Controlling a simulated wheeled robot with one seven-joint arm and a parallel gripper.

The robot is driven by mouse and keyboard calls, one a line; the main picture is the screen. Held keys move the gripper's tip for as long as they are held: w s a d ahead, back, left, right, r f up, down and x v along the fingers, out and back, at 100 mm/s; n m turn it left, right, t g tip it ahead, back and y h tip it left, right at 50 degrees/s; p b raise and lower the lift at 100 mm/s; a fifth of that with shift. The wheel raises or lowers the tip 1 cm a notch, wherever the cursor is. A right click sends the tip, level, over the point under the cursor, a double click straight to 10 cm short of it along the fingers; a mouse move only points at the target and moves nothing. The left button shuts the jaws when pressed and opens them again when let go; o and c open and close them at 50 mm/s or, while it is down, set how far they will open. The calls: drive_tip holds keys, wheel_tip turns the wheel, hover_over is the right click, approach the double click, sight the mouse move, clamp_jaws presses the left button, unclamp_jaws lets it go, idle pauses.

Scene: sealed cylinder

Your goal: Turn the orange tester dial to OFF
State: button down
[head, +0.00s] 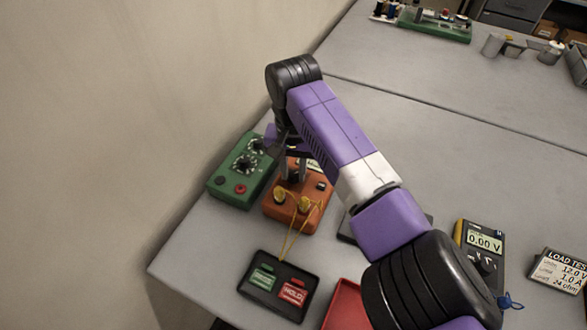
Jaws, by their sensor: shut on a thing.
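The orange tester (322,200) sits on the grey bench left of the picture's middle.
A green box with dials (230,183) stands close to the tester's left. A black tray (258,300) with green and red HOLD tags lies in front, beside a red tray (346,308). A yellow meter (484,240) reading 0.00 V and a load-test sign (560,270) stand right.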

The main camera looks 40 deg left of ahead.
drive_tip(key=shift+n, duration=0.3)
drive_tip(key=n, duration=0.3)
drive_tip(key=shift+n+p, duration=0.3)
drive_tip(key=shift+p, duration=0.05)
drive_tip(key=n, duration=0.3)
drive_tip(key=shift+n, duration=0.3)
drive_tip(key=n, duration=0.4)
drive_tip(key=shift+w+r+n, duration=0.1)
drive_tip(key=shift+n, duration=1.9)
drive_tip(key=c, duration=1.2)
unclamp_jaws()
drive_tip(key=shift+o, duration=0.2)
